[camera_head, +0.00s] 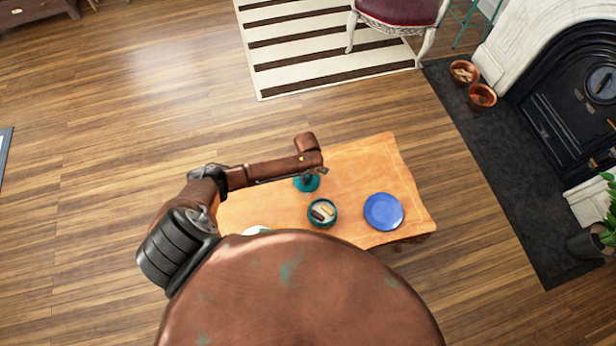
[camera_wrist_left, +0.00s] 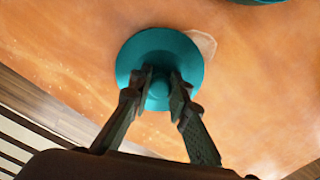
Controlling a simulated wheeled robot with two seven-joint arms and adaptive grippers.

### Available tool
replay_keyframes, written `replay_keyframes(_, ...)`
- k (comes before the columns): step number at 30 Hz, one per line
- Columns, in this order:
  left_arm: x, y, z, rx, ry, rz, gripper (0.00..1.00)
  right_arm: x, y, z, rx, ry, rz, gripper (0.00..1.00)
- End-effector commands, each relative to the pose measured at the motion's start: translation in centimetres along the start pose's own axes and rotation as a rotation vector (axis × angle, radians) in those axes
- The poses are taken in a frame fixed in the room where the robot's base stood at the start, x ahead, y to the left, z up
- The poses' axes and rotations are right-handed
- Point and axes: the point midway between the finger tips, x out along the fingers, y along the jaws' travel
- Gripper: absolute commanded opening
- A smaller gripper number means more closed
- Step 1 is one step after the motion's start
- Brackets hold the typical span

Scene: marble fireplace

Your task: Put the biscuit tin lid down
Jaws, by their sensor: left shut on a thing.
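The biscuit tin lid (camera_wrist_left: 135,58) is a round teal disc with a knob in its middle. My left gripper (camera_wrist_left: 160,88) is shut on the knob, with one finger on each side. In the head view the lid (camera_head: 313,185) shows below my left gripper (camera_head: 307,177), partly hidden by it, over the left part of the wooden table (camera_head: 365,157). I cannot tell whether the lid touches the table top. The open teal biscuit tin (camera_head: 311,222) stands just nearer to me, with brown and pale biscuits inside. My right gripper is out of view.
A blue plate (camera_head: 383,211) lies on the table right of the tin. A whitish item (camera_head: 256,230) shows at the near left, mostly hidden by my body. The table's far right part is bare. A pale patch (camera_wrist_left: 205,42) lies beside the lid.

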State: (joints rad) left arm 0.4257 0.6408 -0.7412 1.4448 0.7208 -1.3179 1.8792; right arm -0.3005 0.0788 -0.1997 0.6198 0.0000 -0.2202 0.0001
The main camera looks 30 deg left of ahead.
Motion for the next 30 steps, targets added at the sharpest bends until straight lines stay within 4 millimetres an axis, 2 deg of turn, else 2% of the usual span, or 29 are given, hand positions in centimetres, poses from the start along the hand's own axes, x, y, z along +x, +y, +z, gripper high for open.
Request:
replay_keyframes(11, 0.31, 0.13, 0.03, -0.001, -0.001, 0.003, 0.00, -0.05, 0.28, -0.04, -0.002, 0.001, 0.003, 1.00)
replay_keyframes(12, 0.25, 0.14, -0.01, -0.001, 0.000, 0.003, 0.19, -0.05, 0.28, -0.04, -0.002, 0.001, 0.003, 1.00)
replay_keyframes(19, 0.28, 0.08, 0.01, -0.001, 0.000, 0.002, 0.34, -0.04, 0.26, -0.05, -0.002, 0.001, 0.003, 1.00)
replay_keyframes(30, -0.29, 0.07, 0.02, 0.000, 0.000, 0.002, 0.34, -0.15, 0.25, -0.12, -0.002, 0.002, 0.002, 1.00)
